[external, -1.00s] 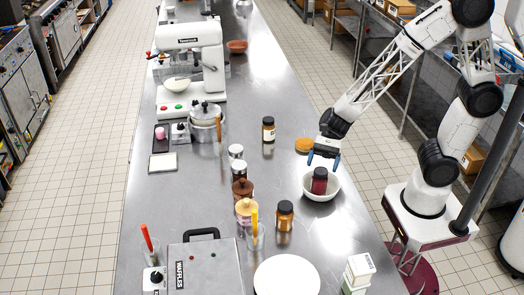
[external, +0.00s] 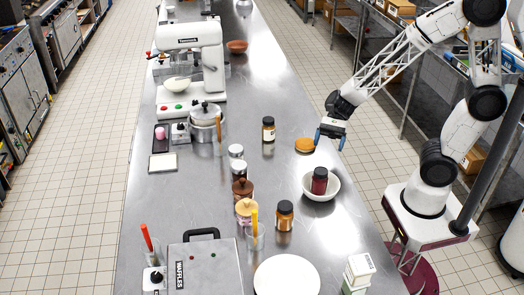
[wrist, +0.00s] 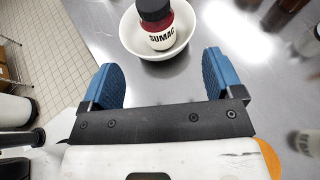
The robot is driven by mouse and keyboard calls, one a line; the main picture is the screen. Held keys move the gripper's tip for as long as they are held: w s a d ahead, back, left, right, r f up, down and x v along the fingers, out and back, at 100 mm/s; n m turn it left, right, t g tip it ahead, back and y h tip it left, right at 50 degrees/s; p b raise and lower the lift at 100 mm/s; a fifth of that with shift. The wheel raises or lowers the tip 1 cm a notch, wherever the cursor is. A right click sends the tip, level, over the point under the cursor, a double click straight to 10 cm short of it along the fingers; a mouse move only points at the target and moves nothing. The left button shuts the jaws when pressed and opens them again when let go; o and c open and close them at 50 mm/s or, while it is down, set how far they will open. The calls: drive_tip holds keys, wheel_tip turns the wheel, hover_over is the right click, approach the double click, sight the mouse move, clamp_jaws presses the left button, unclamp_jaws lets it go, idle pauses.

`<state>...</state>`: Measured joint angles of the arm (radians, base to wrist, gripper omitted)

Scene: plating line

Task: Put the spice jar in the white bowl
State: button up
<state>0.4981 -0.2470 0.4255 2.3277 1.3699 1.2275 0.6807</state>
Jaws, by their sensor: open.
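The spice jar (external: 319,181), dark red with a black lid, stands upright inside the white bowl (external: 331,194) on the steel counter. In the wrist view the jar (wrist: 160,38) shows a white label reading SUMAC, and the white bowl (wrist: 127,32) surrounds it. My gripper (external: 330,139) has blue fingers and is open and empty. It is above and behind the bowl, apart from the jar. In the wrist view the fingers of my gripper (wrist: 165,80) are spread wide, with the jar beyond them.
An orange-brown round item (external: 305,145) lies beside my gripper. Jars (external: 268,130) and (external: 284,215) stand left of the bowl. A white plate (external: 287,275) and small boxes (external: 358,270) are near the front. A waffle iron (external: 205,266) is at front left.

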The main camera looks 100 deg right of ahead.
drive_tip(key=shift+s+d+r, duration=0.1)
drive_tip(key=shift+d, duration=0.05)
idle(0.6)
drive_tip(key=s+a+r+n+g+h, duration=0.3)
drive_tip(key=s+a+n+g, duration=0.2)
drive_tip(key=s+a+n, duration=0.4)
drive_tip(key=s+d+r+n+h, duration=0.2)
drive_tip(key=s+r+n+h, duration=0.5)
drive_tip(key=n, duration=0.8)
drive_tip(key=shift+s+r+h, duration=0.2)
drive_tip(key=shift+s+h, duration=0.35)
drive_tip(key=shift+h, duration=0.35)
